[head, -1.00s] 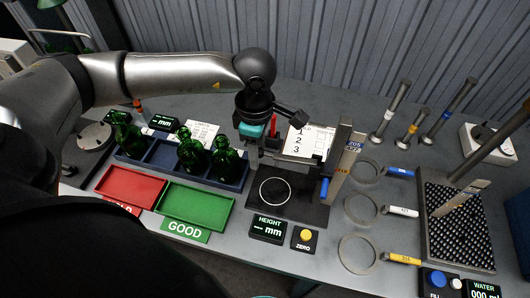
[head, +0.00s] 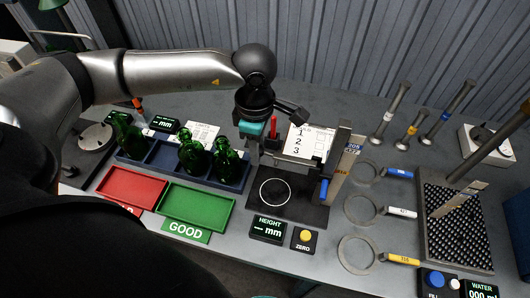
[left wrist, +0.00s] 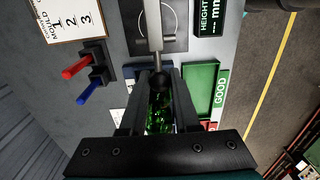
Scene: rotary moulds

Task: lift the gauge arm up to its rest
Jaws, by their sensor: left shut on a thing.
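The height gauge stands on a dark base plate (head: 300,208) marked with a white ring. Its upright post (head: 334,165) is at the plate's right side. The gauge arm (head: 300,159) reaches left from the post, above the plate. In the left wrist view the gauge arm (left wrist: 154,32) runs down the picture to a dark knob between my fingers. My left gripper (left wrist: 156,82) is shut on the arm's knob end. In the head view the left gripper (head: 256,147) hangs left of the post, and its grip is partly hidden. My right gripper is not in view.
Green bottles (head: 193,154) stand in a blue rack (head: 163,158) left of the gauge. Red (head: 133,188) and green (head: 197,206) trays lie in front. A height display (head: 268,230) and yellow zero button (head: 306,236) sit before the plate. A mould card (head: 308,142) is behind.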

